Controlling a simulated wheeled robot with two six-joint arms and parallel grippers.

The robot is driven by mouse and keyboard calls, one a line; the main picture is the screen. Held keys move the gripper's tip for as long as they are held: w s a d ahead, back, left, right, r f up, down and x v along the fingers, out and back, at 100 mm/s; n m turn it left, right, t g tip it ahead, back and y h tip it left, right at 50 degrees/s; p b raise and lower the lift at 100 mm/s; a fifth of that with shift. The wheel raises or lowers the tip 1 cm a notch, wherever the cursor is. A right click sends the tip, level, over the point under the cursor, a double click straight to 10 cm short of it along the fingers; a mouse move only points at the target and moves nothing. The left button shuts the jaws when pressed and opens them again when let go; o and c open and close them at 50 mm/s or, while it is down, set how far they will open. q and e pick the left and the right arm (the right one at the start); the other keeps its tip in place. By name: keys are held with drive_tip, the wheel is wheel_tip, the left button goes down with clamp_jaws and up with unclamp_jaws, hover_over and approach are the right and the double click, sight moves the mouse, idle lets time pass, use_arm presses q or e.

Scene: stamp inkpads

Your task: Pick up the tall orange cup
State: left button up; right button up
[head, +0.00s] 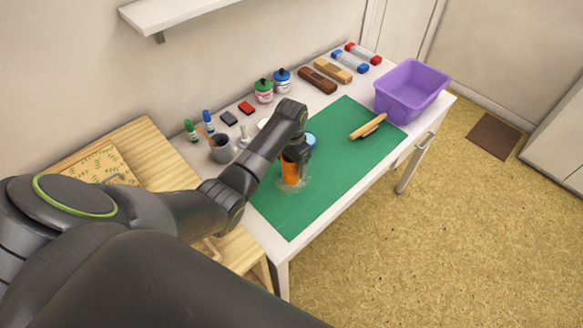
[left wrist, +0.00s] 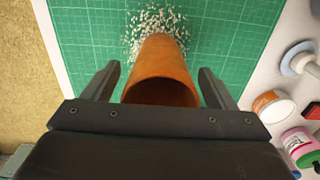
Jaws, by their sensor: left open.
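The tall orange cup (head: 290,173) stands upright on the green cutting mat (head: 345,160), with pale shavings around its base. My left gripper (head: 298,155) is above and at the cup, partly hiding its top. In the left wrist view the cup (left wrist: 160,75) shows its open rim between the two spread fingers of my left gripper (left wrist: 158,70). The fingers are open, one on each side, with visible gaps to the cup. My right gripper is not in view.
A purple bin (head: 411,90) stands at the table's far right. A wooden-handled brush (head: 368,127) lies on the mat. A grey cup (head: 221,150), glue sticks, inkpads and paint jars (head: 263,90) line the wall side. The mat's front part is clear.

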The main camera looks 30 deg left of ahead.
use_arm(q)
drive_tip(key=c, duration=1.1)
drive_tip(key=shift+o, duration=0.2)
drive_tip(key=shift+r, duration=0.15)
